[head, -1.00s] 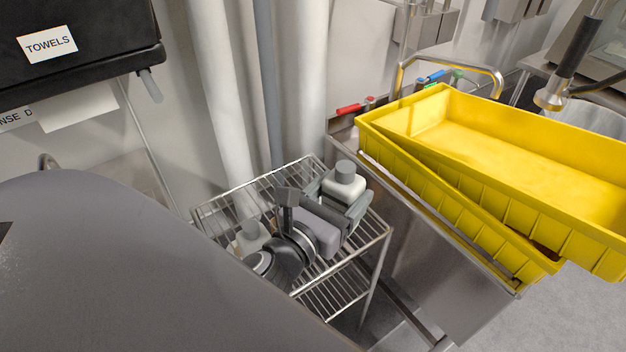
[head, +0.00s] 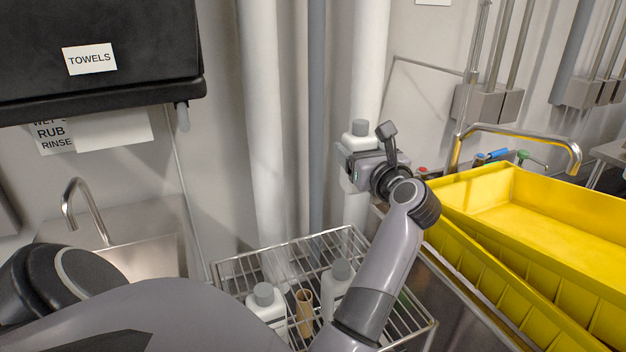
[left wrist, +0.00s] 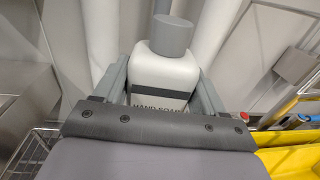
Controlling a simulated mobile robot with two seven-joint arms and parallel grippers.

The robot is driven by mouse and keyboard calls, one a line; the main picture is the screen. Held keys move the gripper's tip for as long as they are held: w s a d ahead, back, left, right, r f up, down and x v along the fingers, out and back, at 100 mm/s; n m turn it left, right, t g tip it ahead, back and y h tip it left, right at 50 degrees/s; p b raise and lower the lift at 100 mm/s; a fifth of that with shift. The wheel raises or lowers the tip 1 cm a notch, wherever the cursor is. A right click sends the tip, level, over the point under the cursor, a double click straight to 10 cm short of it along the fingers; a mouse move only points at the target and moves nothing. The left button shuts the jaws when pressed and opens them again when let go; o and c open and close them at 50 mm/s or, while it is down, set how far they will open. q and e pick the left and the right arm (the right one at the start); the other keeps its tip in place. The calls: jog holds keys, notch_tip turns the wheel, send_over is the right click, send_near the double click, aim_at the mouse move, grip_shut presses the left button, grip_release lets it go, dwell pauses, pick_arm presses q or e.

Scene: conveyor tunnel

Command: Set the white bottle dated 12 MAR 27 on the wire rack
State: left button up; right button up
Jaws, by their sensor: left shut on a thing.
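My left gripper (head: 361,153) is shut on a white bottle (head: 357,141) with a grey cap, held upright above the wire rack (head: 345,236) near the pale wall pipe. In the left wrist view the held bottle (left wrist: 165,72) stands between the two grey fingers, and its partly covered label reads "HAND SOAP". No date can be read on it. Two other white bottles with grey caps, one at the left (head: 266,306) and one further right (head: 338,284), stand on the rack; their dates are not readable. My right gripper is not in view.
A tan tube-like object (head: 304,312) stands between the rack's bottles. My forearm hides part of the rack's right side. Stacked yellow bins (head: 470,222) lie right of the rack. A black towel dispenser (head: 130,85) hangs at upper left, above a small sink (head: 140,245).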

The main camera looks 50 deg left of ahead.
pick_arm(q)
jog(key=shift+a+r+n+g+y+b, duration=0.1)
jog(key=shift+a+n+g+y+b, duration=0.15)
jog(key=shift+n+g, duration=0.4)
jog(key=shift+f+g, duration=0.25)
jog(key=shift+f, duration=0.05)
jog(key=shift+f+b, duration=0.55)
jog(key=shift+f, duration=9.05)
jog(key=shift+f+b, duration=0.25)
jog(key=shift+b, duration=0.1)
jog(key=o, duration=1.5)
